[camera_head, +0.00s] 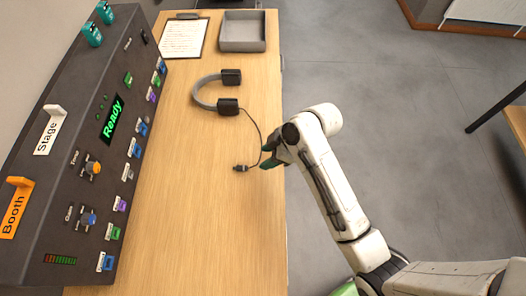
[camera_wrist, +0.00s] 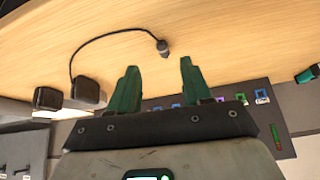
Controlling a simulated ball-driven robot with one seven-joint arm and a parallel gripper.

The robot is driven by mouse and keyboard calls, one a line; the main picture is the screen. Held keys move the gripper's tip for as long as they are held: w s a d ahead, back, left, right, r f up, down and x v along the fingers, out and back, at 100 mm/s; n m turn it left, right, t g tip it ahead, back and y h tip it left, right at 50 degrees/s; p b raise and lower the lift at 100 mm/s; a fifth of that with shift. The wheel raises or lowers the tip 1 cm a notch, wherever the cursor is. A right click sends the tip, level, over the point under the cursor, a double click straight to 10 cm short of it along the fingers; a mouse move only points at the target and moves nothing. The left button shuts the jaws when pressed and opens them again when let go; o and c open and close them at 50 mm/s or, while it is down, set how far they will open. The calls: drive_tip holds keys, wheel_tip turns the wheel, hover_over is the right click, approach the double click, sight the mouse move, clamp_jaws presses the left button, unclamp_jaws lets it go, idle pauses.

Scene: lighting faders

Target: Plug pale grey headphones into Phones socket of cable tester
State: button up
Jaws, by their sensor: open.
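The pale grey headphones (camera_head: 206,97) with dark ear cups lie on the wooden table. Their dark cable curves toward the front and ends in a small dark plug (camera_head: 241,168) lying on the table. The plug also shows in the wrist view (camera_wrist: 162,47), just beyond and between my fingertips. My gripper (camera_head: 267,157) has green fingers, is open and empty, and is to the right of the plug at the table's right edge. A dark console (camera_head: 75,165) at the left has coloured sockets along its right side. I cannot read a Phones label or tell which part is the cable tester.
A grey tray (camera_head: 242,48) and a clipboard (camera_head: 185,37) lie at the far end of the table. The console carries a green Ready display (camera_head: 111,120), and Stage and Booth signs. The wood between console and plug is clear.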

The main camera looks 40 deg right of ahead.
sight(245, 166)
drive_tip(key=shift+n+y, duration=0.5)
drive_tip(key=shift+n, duration=0.1)
drive_tip(key=b+x, duration=0.2)
drive_tip(key=x, duration=0.1)
drive_tip(key=b+x, duration=0.2)
drive_tip(key=x, duration=0.1)
drive_tip(key=b+x, duration=0.2)
drive_tip(key=shift+w+a+f, duration=0.15)
drive_tip(key=shift+w+a, duration=0.1)
drive_tip(key=shift+w, duration=0.25)
drive_tip(key=shift+w+a+f+b, duration=0.3)
drive_tip(key=shift+a+f+b, duration=0.05)
drive_tip(key=shift+f+b, duration=0.15)
drive_tip(key=shift+c, duration=0.2)
clamp_jaws()
drive_tip(key=shift+r+p, duration=2.45)
drive_tip(key=shift+r, duration=0.1)
